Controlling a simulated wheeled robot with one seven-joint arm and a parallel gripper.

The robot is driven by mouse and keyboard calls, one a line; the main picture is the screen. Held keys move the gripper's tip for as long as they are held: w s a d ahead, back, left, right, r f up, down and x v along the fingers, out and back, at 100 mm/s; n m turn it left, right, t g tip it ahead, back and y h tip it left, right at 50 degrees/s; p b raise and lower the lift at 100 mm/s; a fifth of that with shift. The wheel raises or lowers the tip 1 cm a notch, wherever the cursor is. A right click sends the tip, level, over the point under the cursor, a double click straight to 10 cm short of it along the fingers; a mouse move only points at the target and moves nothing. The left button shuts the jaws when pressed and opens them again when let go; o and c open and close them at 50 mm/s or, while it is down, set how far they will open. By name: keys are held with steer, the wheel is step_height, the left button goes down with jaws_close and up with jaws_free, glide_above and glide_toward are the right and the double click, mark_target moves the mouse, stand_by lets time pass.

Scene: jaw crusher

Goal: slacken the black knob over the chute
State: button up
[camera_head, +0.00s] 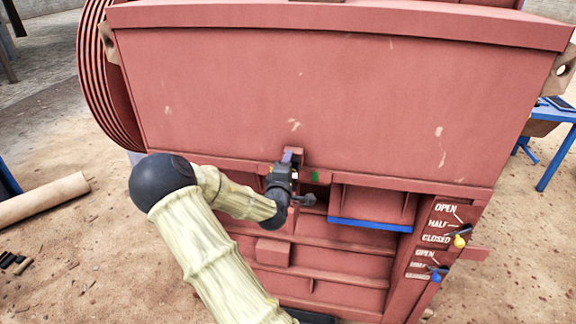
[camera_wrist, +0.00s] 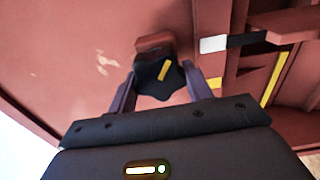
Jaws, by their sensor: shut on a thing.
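The black knob (camera_wrist: 150,84) is lobed, with a yellow bar mark slanting up to the right, in the wrist view. It sits in front of a red lug (camera_wrist: 155,44) on the red crusher body. My gripper (camera_wrist: 162,82) is shut on the knob, one dark finger on each side. In the head view my gripper (camera_head: 290,160) is at the middle of the machine's front, under the large sloping panel, and hides the knob. A chute-like red box with a blue lower lip (camera_head: 370,225) is to its right; I cannot tell whether it is the chute.
Two levers, one with a yellow knob (camera_head: 459,241) and one with a blue knob (camera_head: 437,275), stand at the right by OPEN, HALF and CLOSED labels. A ribbed flywheel (camera_head: 97,75) is at the left. A blue table (camera_head: 556,113) stands at far right.

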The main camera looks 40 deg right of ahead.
steer(key=shift+f+n, duration=0.15)
steer(key=shift+n, duration=0.35)
steer(key=o, duration=1)
steer(key=shift+a, duration=0.1)
steer(key=shift+b+v, duration=7.75)
steer(key=shift+v, duration=0.95)
